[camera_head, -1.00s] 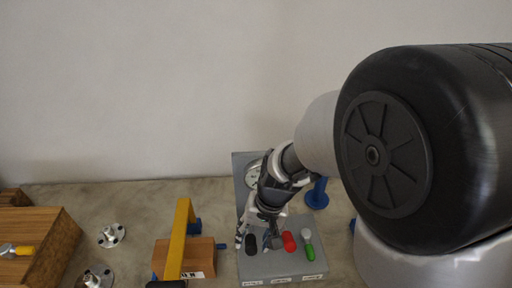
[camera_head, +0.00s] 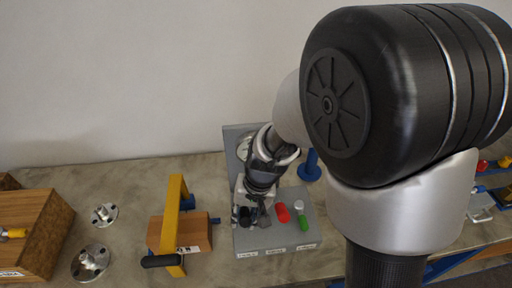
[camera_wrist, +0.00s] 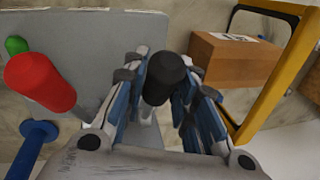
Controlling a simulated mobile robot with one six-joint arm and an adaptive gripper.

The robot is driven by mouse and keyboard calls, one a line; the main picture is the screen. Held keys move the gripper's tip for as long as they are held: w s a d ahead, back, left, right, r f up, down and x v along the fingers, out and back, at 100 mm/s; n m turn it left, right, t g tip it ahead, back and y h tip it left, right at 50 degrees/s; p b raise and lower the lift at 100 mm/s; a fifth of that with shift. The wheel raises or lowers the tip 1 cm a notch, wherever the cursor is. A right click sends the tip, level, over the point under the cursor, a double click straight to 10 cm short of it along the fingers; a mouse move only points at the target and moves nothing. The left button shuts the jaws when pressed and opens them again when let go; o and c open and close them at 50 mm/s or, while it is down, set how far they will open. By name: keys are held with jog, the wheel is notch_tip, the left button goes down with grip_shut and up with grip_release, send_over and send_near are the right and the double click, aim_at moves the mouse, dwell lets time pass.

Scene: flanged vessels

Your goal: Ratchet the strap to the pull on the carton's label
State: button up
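A brown carton (camera_head: 197,234) sits on the bench with a white label (camera_head: 188,250) low on its front; the label's marks are too small to read. A yellow strap or frame (camera_head: 175,222) stands around its left part, with a black grip (camera_head: 161,261) at the front and blue parts at the right. In the wrist view the carton (camera_wrist: 235,62) is at upper right. My gripper (camera_head: 253,216) is at the grey panel, its open fingers (camera_wrist: 166,98) on either side of a black lever knob (camera_wrist: 163,78). Contact with the knob is unclear.
The grey panel (camera_head: 280,238) also carries a red handle (camera_head: 283,212) and a green handle (camera_head: 303,222), with labels along its front and a gauge behind. A blue flanged post (camera_head: 310,166) stands behind right. Metal flanges (camera_head: 91,262) and a wooden box (camera_head: 28,232) lie left.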

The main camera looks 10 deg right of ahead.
grip_shut()
dwell(0.8)
jog(key=shift+c, duration=2.4)
grip_release()
jog(key=s+f+b, duration=0.1)
jog(key=f+b, duration=0.3)
jog(key=s+f+b, duration=0.1)
jog(key=f+b, duration=0.2)
jog(key=shift+s, duration=0.35)
jog(key=r+p, duration=0.2)
jog(key=w+r+p, duration=0.1)
jog(key=r+p, duration=0.1)
jog(key=w+r+p, duration=0.1)
jog(key=r+p, duration=0.1)
jog(key=r, duration=0.1)
jog(key=shift+w, duration=0.2)
grip_shut()
jog(key=shift+w+f, duration=0.1)
jog(key=shift+w, duration=0.05)
jog(key=shift+w, duration=0.2)
